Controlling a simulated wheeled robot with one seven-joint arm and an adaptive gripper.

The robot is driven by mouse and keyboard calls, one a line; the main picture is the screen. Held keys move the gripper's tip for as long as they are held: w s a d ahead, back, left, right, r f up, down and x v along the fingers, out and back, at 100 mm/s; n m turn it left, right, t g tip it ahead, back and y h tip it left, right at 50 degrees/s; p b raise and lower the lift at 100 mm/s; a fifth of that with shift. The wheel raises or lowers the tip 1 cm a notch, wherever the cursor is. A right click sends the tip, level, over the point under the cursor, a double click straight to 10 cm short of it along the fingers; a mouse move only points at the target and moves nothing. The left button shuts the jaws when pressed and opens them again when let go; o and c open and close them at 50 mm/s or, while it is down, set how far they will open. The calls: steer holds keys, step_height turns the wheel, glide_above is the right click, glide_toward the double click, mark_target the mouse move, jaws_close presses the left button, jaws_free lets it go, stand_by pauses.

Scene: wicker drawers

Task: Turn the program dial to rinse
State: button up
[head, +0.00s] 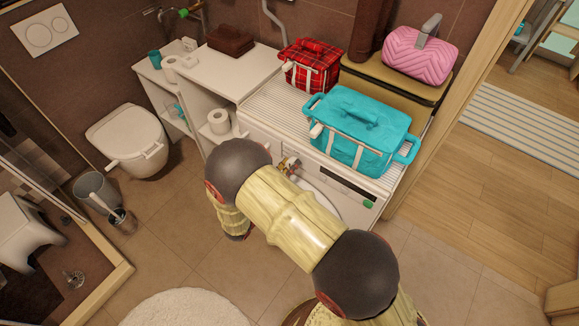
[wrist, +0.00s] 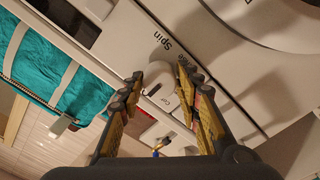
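The white washing machine (head: 262,138) stands under a ribbed white top, with its front partly hidden by my arm. In the wrist view its panel (wrist: 225,75) shows the printed word "Spin". A second label is mostly covered by a finger, and smaller lettering is too unclear to read. The white program dial (wrist: 158,92) sits between my fingers; its pointer direction is unclear. My gripper (wrist: 160,74) is open, with one finger on each side of the dial; I cannot tell if they touch it. In the head view my gripper (head: 290,164) is at the panel's left part.
A turquoise bag (head: 360,125) and a red plaid bag (head: 310,66) stand on the machine's top, close above the panel. A toilet (head: 128,135) is at left. Tiled floor (head: 180,235) is clear around a round white rug (head: 185,308).

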steer(key=c, duration=0.6)
steer(key=shift+c, duration=0.4)
steer(key=shift+n, duration=0.4)
steer(key=shift+s+f+n+p, duration=0.1)
steer(key=shift+n+p, duration=2.1)
steer(key=shift+n, duration=5.5)
steer(key=shift+f+n+p, duration=0.1)
steer(key=shift+n+p, duration=2.1)
steer(key=shift+n, duration=5.5)
